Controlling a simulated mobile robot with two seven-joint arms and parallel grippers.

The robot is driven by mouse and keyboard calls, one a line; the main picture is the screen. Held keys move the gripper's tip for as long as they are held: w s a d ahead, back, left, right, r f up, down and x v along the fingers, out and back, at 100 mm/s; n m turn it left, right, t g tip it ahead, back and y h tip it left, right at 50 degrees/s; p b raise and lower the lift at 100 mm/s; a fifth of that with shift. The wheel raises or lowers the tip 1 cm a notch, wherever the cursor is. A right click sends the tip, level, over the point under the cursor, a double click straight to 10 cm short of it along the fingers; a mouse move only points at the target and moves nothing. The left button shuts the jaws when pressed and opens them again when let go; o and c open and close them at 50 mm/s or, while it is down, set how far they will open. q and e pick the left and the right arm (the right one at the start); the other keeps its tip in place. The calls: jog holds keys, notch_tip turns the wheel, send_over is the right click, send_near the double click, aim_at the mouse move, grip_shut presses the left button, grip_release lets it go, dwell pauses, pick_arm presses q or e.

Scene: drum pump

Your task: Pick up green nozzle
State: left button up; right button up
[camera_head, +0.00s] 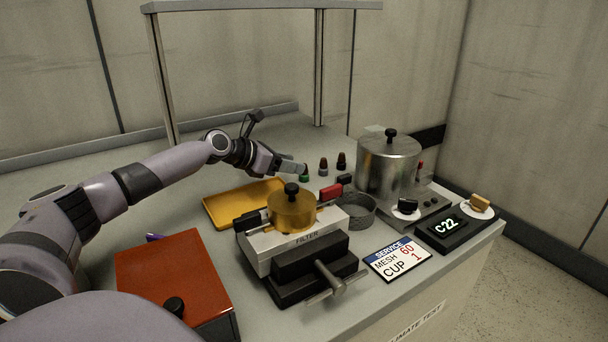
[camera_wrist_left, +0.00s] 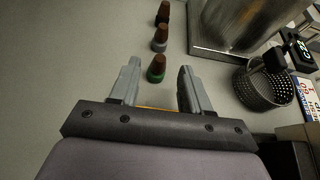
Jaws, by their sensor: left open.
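The green nozzle (camera_wrist_left: 156,73) has a green base and a brown tapered top. In the left wrist view it stands upright on the bench between the tips of my left gripper (camera_wrist_left: 159,68), with gaps to both fingers. In the head view my left gripper (camera_head: 297,168) reaches in from the left and is open and empty. There it hides most of the nozzle, and only the green base (camera_head: 304,178) shows under the fingertips. I cannot tell how far the fingertips are above the bench. My right gripper is in neither view.
A grey-based nozzle (camera_wrist_left: 160,38) and a black-based nozzle (camera_wrist_left: 163,13) stand in line beyond. A steel drum (camera_head: 388,165) and a mesh basket (camera_head: 358,209) stand to the right. A yellow tray (camera_head: 222,209) and a brass-topped filter (camera_head: 292,211) are nearer.

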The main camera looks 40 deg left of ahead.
pick_arm(q)
jog(key=shift+x, duration=1.35)
grip_shut()
jog(key=shift+r, duration=0.1)
notch_tip(320, 180, up, 20)
jog(key=p, duration=0.4)
